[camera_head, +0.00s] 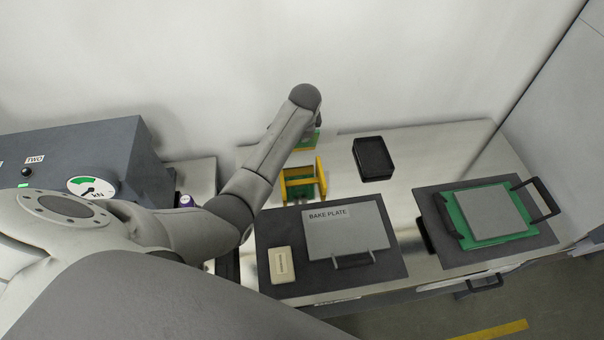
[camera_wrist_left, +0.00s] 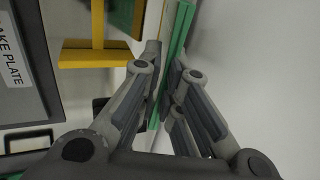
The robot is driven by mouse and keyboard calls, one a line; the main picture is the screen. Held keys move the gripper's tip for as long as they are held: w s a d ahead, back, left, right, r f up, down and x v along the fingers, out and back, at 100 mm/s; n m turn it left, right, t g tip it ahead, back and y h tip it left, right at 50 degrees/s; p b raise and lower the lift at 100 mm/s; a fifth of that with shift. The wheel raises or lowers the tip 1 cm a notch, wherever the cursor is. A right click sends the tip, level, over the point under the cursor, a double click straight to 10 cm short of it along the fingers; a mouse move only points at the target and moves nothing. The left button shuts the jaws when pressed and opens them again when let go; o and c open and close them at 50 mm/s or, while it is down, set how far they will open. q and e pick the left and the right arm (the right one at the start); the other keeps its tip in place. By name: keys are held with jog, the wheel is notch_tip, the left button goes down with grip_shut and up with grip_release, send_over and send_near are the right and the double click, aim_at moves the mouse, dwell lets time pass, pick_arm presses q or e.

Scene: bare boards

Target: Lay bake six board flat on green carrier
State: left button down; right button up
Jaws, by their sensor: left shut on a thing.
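My left gripper (camera_wrist_left: 168,75) is shut on a thin green board (camera_wrist_left: 181,35), which shows edge-on between the fingers in the wrist view. In the head view the forearm hides most of this gripper; a bit of green (camera_head: 311,139) shows beside it, above the yellow rack. Any label on the board cannot be read. The green carrier (camera_head: 454,217) lies at the right on a dark mat, with a flat grey panel (camera_head: 493,213) on its middle and black handles at its sides. My right gripper is not in view.
A yellow rack (camera_head: 302,181) with green in it stands left of a black tray (camera_head: 373,158). A grey plate marked BAKE PLATE (camera_head: 345,231) and a cream box (camera_head: 282,264) are on a dark mat. A gauge machine (camera_head: 80,155) stands at left. The wall is close behind.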

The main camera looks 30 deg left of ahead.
pick_arm(q)
jog(key=shift+f, duration=0.4)
jog(key=c, duration=1.9)
grip_release()
jog(key=shift+o, duration=0.2)
jog(key=shift+f, duration=0.1)
jog(key=shift+b+x, duration=1.05)
jog(key=shift+x, duration=0.4)
jog(key=shift+f, duration=0.1)
